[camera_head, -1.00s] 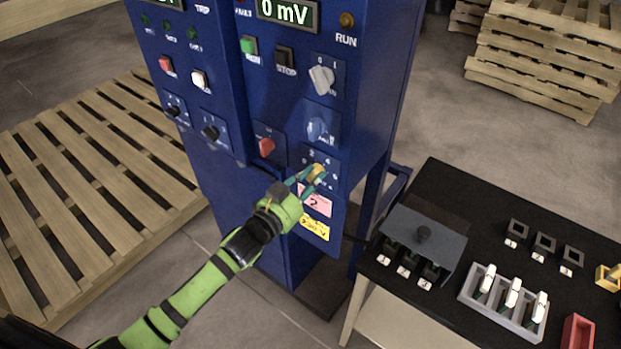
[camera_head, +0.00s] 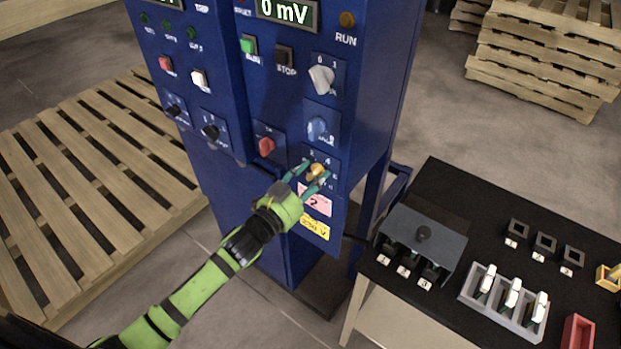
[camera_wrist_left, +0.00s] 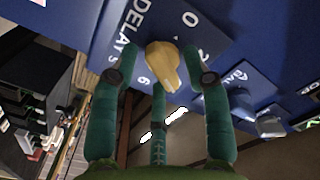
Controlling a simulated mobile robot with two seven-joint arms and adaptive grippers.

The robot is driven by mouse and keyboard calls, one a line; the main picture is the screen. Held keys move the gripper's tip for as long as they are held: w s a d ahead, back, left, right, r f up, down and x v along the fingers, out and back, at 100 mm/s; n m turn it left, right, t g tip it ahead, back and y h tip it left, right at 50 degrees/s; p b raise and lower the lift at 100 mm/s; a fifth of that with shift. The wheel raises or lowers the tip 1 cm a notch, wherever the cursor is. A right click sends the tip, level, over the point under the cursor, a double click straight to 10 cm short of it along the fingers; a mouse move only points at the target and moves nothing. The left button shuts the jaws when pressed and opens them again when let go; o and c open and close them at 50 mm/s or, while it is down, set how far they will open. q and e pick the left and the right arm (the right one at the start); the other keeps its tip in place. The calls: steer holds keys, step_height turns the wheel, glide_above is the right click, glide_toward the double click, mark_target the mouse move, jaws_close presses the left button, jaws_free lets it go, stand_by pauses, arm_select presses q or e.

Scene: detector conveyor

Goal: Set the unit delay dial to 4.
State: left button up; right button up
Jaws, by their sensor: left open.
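The unit delay dial is a yellow-gold knob (camera_head: 317,171) low on the blue cabinet, above a pink and a yellow label. It also shows in the left wrist view (camera_wrist_left: 161,60), with "DELAY S", 0, 2 and 6 readable around it. Its narrow end lies between the 2 and the 6; the 4 is not readable there. In the head view the 4 is at the dial's upper right. My left gripper (camera_head: 308,180) is open at the dial, its green fingers spread on either side of the knob, with gaps visible. My right gripper is not in view.
A black-topped table (camera_head: 448,185) with switches and a grey fixture stands at right. A wooden pallet (camera_head: 95,185) lies at left.

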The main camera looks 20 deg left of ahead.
arm_select(q)
steer(key=v, duration=1.2)
